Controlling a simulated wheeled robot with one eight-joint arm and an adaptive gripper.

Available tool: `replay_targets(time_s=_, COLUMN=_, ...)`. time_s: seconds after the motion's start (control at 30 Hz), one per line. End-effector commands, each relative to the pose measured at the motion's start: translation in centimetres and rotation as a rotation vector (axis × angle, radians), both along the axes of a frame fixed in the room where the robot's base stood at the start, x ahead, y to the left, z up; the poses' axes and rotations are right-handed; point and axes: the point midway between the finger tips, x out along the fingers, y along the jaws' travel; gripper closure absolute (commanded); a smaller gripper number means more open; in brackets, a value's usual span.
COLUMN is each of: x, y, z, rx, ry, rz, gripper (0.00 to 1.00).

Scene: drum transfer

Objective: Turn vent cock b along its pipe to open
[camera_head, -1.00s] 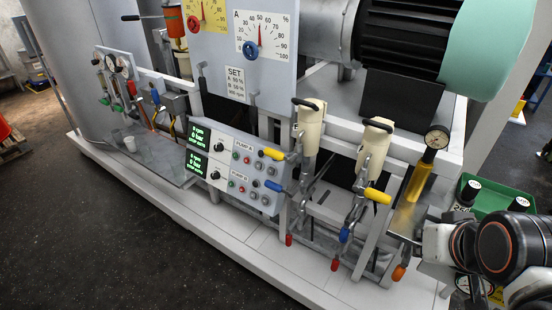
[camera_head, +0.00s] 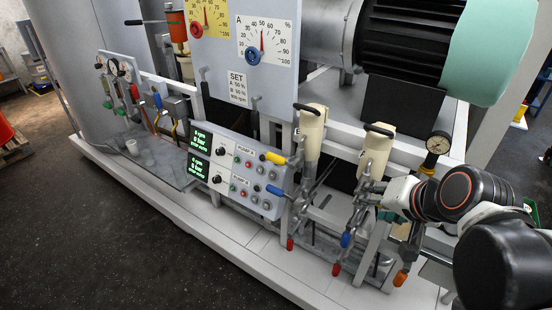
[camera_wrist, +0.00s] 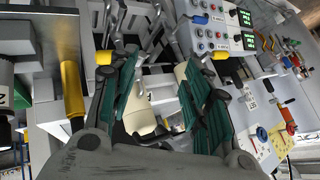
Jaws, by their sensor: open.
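My gripper (camera_wrist: 158,78) is open and empty in the wrist view, its green-padded fingers spread apart. In the head view only a bit of green pad (camera_head: 386,215) shows at the right pipe assembly; my arm hides the rest. A yellow handle (camera_wrist: 104,57) shows beside the left finger in the wrist view; whether they touch I cannot tell. In the head view my arm covers the right assembly's yellow handle. Its blue handle (camera_head: 346,240) and a red handle (camera_head: 336,269) hang below. No label readable here marks vent cock b.
The left assembly has a yellow handle (camera_head: 275,158) and a blue handle (camera_head: 275,190) beside the pump panel (camera_head: 235,170). Cream housings (camera_head: 375,150) with black loops stand above the pipes. Open floor (camera_head: 130,240) lies in front.

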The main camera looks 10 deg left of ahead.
Motion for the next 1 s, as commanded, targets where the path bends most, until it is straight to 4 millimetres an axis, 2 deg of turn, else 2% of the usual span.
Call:
replay_targets(time_s=0.03, x=1.5, y=1.0, z=-0.1, rx=0.056, ry=0.002, rz=-0.015, gripper=0.55)
replay_targets(time_s=0.1, x=3.1, y=2.3, z=-0.2, rx=0.137, ry=0.006, rz=-0.038, gripper=0.55)
replay_targets(time_s=0.5, x=11.5, y=9.4, z=-2.6, rx=0.606, ry=0.078, rz=-0.172, gripper=0.55)
replay_targets(time_s=0.8, x=15.9, y=13.8, z=-6.0, rx=0.952, ry=0.181, rz=-0.267, gripper=0.55)
replay_targets(time_s=1.0, x=17.6, y=15.9, z=-8.6, rx=1.154, ry=0.261, rz=-0.321, gripper=0.55)
